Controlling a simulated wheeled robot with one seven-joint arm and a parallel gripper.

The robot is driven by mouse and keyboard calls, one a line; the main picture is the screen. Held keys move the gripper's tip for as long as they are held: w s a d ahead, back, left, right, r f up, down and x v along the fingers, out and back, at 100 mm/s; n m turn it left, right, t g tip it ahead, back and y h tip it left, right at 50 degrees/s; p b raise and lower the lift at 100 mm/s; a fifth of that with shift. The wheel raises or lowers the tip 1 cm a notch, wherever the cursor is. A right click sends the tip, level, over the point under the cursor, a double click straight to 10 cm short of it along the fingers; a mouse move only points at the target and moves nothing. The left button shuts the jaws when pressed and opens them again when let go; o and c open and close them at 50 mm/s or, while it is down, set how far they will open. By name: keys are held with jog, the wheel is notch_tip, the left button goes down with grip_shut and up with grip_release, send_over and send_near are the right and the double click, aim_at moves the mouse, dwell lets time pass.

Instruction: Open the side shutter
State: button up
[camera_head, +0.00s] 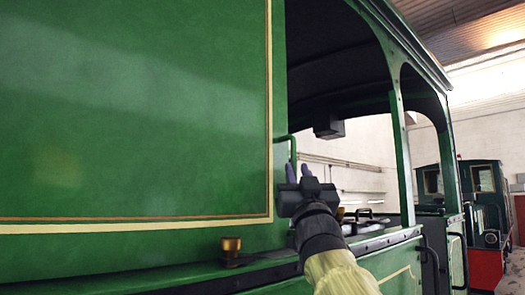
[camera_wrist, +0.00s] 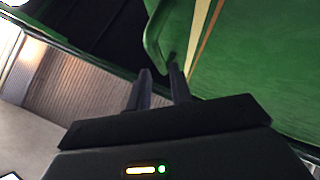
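The side shutter (camera_head: 140,120) is a large flat green panel with a yellow and brown border line. It fills the left of the head view and the upper right of the wrist view (camera_wrist: 255,65). A thin green handle (camera_head: 293,149) stands at its right edge; it shows as a curved bar in the wrist view (camera_wrist: 152,38). My gripper (camera_head: 297,172) is just below this handle, its two dark fingers apart with nothing between them. In the wrist view the fingertips (camera_wrist: 160,70) point at the handle's near end; I cannot tell whether they touch it.
The open cab window lies right of the panel, with green posts (camera_head: 401,155) and a dark roof. Another dark engine (camera_head: 475,200) stands at the far right.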

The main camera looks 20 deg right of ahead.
aim_at(294, 162)
jog(key=p+x, duration=0.3)
jog(key=x, duration=0.1)
jog(key=shift+r, duration=0.2)
jog(key=shift+w+d+r+p, duration=0.1)
jog(key=shift+w+r+p, duration=0.2)
jog(key=shift+w, duration=0.2)
jog(key=shift+f, duration=0.1)
jog(key=shift+s, duration=0.1)
jog(key=shift+c, duration=0.4)
grip_shut()
